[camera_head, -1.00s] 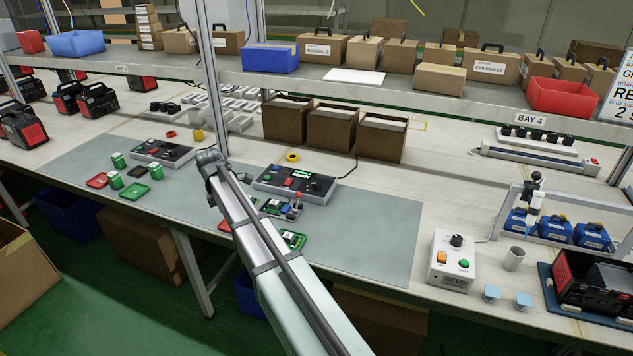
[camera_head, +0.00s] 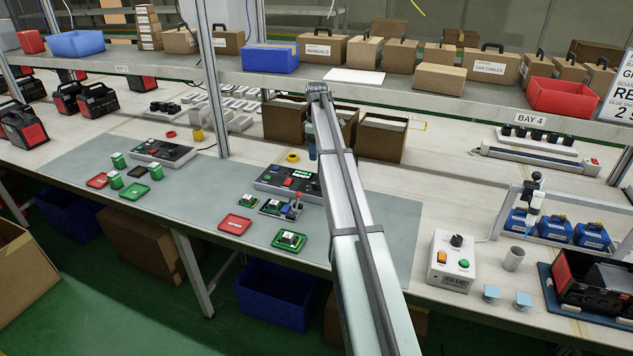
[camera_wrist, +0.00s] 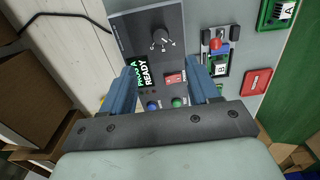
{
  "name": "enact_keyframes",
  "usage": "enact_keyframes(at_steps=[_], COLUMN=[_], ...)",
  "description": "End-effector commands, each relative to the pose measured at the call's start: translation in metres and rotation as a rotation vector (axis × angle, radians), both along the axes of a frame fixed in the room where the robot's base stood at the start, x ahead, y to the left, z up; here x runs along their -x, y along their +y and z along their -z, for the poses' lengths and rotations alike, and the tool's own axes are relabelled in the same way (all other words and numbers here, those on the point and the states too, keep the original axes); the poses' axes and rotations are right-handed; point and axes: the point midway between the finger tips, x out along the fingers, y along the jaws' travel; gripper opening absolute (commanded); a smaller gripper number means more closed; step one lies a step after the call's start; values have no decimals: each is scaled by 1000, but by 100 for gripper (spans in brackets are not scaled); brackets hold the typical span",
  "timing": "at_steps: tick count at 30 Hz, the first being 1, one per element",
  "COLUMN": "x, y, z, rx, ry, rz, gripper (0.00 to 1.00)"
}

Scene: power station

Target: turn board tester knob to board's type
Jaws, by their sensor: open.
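The board tester (camera_head: 275,178) is a dark box with a lit green display on the mat; my arm hides its right part in the head view. In the wrist view its black knob (camera_wrist: 161,40) lies ahead of my fingertips. Its display (camera_wrist: 142,73) reads "READY" under a line ending in what looks like "A". The knob's pointer setting is too small to tell. A green board marked B (camera_wrist: 221,69) sits in the fixture beside the tester, by a red-tipped lever. My gripper (camera_wrist: 163,74) is open and empty above the tester, its blue fingers apart, touching nothing visible.
A green tray with a board marked A (camera_wrist: 283,11) and an empty-looking red tray (camera_head: 235,224) lie nearby. Open brown boxes (camera_head: 383,137) stand behind the tester, under the shelf (camera_head: 400,90). A second tester (camera_head: 163,151) stands left. The mat is clear at right.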

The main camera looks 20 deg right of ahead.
Motion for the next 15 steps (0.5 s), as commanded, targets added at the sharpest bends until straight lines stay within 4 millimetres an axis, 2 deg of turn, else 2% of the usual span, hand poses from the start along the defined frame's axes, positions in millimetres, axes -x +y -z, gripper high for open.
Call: enact_keyframes(at_steps=[5, 15], x=[1, 1], y=[1, 2], z=[21, 81], rx=[-1, -1], ry=[2, 2], rz=[-1, -2], gripper=[60, 60])
